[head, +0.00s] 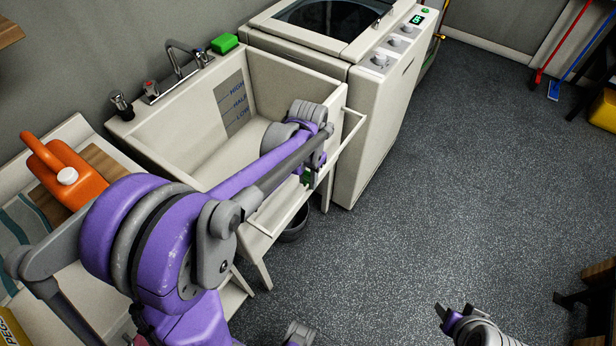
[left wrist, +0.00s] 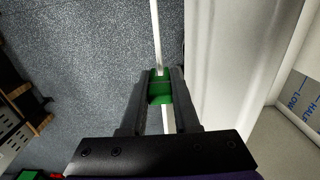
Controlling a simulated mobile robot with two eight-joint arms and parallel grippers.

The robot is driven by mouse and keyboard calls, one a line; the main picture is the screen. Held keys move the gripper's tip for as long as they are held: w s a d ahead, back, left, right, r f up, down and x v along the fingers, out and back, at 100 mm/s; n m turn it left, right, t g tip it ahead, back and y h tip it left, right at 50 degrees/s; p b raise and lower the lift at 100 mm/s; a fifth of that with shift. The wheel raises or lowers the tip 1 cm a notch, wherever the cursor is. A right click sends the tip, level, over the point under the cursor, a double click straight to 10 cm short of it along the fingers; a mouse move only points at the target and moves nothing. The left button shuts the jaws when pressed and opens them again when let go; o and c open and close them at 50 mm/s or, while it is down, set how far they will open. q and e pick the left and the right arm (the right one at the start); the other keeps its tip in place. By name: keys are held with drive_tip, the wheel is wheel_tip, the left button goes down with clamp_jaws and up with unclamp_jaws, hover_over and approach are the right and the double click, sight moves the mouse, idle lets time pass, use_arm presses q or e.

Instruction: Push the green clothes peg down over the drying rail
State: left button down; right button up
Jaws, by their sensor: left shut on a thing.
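The green clothes peg (left wrist: 159,90) is between the two dark fingers of my left gripper (left wrist: 160,76), which is shut on it. In the head view, only a little of the peg (head: 306,178) shows beside my left gripper (head: 311,174). The white drying rail (head: 346,137) runs along the front of the sink. In the left wrist view the rail (left wrist: 156,35) lines up with the peg and shows on both sides of it. I cannot tell how far the peg sits over the rail. My right gripper (head: 455,312) is open and empty at the lower right.
The utility sink (head: 180,131) is behind the rail, with a washing machine (head: 375,95) to its right. A green block (head: 224,43) sits on the sink's back edge. An orange jug (head: 62,170) stands at left. A dark bucket (head: 294,226) is below.

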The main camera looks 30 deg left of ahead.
use_arm(q)
drive_tip(key=shift+f+b, duration=0.9)
drive_tip(key=shift+f, duration=0.55)
drive_tip(key=c, duration=0.6)
unclamp_jaws()
wheel_tip(320, 180, up, 11)
drive_tip(key=shift+f+p, duration=0.1)
drive_tip(key=shift+p, duration=0.4)
drive_tip(key=s+d+t+p, duration=0.1)
drive_tip(key=s+d, duration=0.1)
drive_tip(key=s, duration=0.3)
drive_tip(key=s+d+f+t+p, duration=0.1)
drive_tip(key=s+d+t, duration=0.1)
drive_tip(key=s, duration=0.3)
drive_tip(key=s+d+n+t+p, duration=0.1)
drive_tip(key=s+d+t, duration=0.1)
drive_tip(key=s, duration=0.3)
drive_tip(key=shift+s+d+f, duration=0.2)
drive_tip(key=shift+d+f, duration=0.2)
